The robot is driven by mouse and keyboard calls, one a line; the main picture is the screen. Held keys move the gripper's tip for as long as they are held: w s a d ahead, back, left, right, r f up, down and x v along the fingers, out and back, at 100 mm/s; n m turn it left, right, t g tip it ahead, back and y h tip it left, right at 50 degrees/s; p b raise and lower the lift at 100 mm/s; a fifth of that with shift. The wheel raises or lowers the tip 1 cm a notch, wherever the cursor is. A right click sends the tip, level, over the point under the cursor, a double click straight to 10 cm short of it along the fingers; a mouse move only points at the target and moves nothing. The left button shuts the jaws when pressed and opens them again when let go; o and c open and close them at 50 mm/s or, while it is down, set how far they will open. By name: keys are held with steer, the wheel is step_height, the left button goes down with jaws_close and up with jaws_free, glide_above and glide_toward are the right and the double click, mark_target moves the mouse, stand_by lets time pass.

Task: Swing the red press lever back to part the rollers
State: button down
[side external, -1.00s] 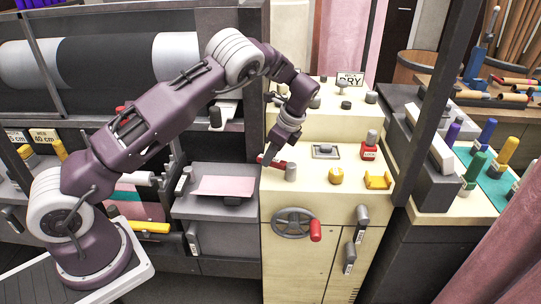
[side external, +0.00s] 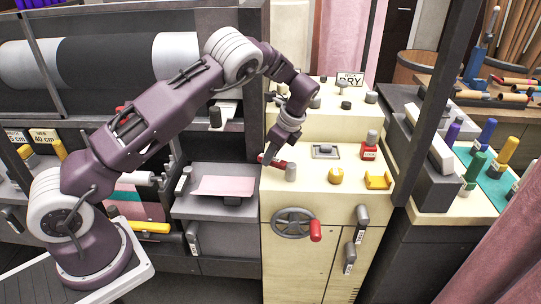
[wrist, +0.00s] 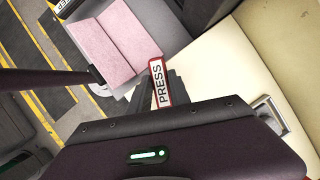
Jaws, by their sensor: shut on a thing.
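The red press lever (side external: 277,163) sits at the left edge of the cream machine's top, beside a grey cylindrical knob (side external: 291,172). My gripper (side external: 267,155) reaches down to it from above and is shut on it. In the wrist view the lever's red-edged plate (wrist: 158,82) reads PRESS and shows just beyond my gripper body, between the dark fingers. My gripper hides much of the lever. The rollers the lever works on cannot be made out.
The cream machine top (side external: 310,185) also bears a yellow knob (side external: 336,176), a yellow bracket (side external: 378,180) and a red-based knob (side external: 369,150). A handwheel (side external: 292,223) is on its front. Pink felt (side external: 224,186) lies on a grey shelf to the left. A dark post stands at right.

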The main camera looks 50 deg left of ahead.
steer(key=w+m, duration=0.1)
steer(key=m, duration=0.1)
steer(key=w+m+t, duration=0.1)
steer(key=shift+a+m+t, duration=0.2)
steer(key=shift+m+t, duration=0.1)
steer(key=shift+m, duration=0.1)
steer(key=w+m+t, duration=0.1)
steer(key=m, duration=0.1)
steer(key=shift+w+m, duration=0.3)
steer(key=shift+w, duration=0.05)
steer(key=w+m, duration=0.1)
steer(key=m, duration=0.1)
steer(key=w+d+m+t, duration=0.1)
steer(key=m, duration=0.1)
steer(key=shift+w+d+m+t+h, duration=0.3)
steer(key=shift+w+m+t+h, duration=0.15)
steer(key=shift+m, duration=0.45)
steer(key=c, duration=1.2)
jaws_free()
steer(key=v, duration=0.7)
